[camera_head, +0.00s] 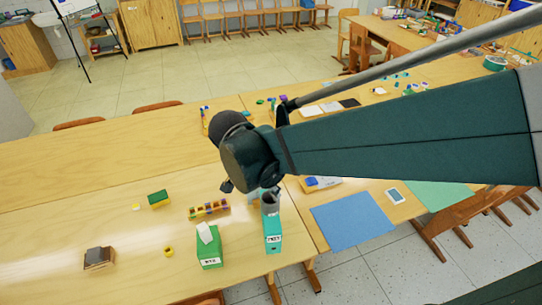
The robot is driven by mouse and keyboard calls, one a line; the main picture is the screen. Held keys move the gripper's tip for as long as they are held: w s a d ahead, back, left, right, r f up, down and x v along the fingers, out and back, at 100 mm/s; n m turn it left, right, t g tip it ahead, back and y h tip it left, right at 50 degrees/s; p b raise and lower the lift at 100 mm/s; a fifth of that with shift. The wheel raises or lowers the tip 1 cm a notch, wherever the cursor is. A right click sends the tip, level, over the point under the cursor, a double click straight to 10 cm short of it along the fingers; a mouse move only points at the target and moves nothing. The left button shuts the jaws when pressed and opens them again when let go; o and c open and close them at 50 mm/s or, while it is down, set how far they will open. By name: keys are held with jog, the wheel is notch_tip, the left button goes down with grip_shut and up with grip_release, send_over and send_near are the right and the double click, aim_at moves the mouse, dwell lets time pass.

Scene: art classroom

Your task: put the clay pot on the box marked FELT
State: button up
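A teal box (273,238) stands near the front edge of the table; its small white label looks like FELT but is hard to read. A small grey round vessel (270,204), possibly the clay pot, shows at the top of this box, just below the end of my arm. I cannot tell whether it rests on the box or is held. My gripper (264,193) is mostly hidden behind my arm's end, over the teal box; its fingers are not clear.
A green box (210,253) with a white item on top stands left of the teal box. A yellow roll (169,252), a brown block-like item (99,258), a row of coloured jars (208,209) and a green-yellow block (159,198) are further left. Blue paper (352,220) lies right.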

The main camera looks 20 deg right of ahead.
jog(key=s+d+r+n+t+y, duration=0.3)
jog(key=s+r+n, duration=0.5)
jog(key=n, duration=0.3)
jog(key=shift+s+d+r+n+t+y, duration=0.35)
jog(key=shift+d+r+t, duration=0.2)
jog(key=shift+d+t, duration=0.4)
jog(key=shift+a, duration=0.1)
jog(key=shift+f, duration=0.25)
dwell(0.8)
